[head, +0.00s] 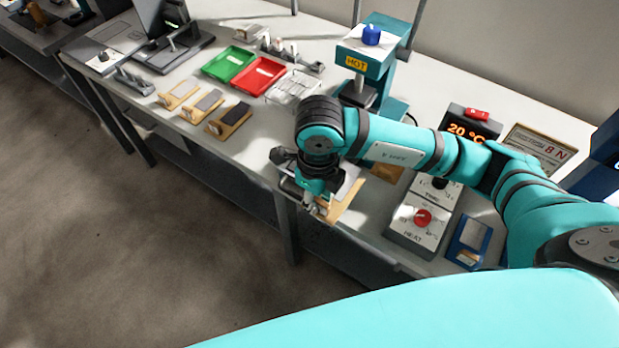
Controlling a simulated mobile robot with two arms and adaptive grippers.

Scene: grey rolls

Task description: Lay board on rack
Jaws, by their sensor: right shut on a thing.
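My right gripper (316,205) points down at the table's front edge, shut on a wooden board (347,208). The board has a pale wooden edge and a lighter strip on top. The gripper and wrist hide part of it, and I cannot tell whether it touches the table. Three similar boards with grey or dark strips lie in a row to the left: a left one (173,102), a middle one (188,115) and a right one (217,129). I cannot make out for certain which thing is the rack. My left gripper is not in view.
A green tray (229,64) and a red tray (259,76) lie behind the boards. A teal press marked HOT (378,66) stands behind my right arm. A control box with a red knob (412,235) stands right of the gripper.

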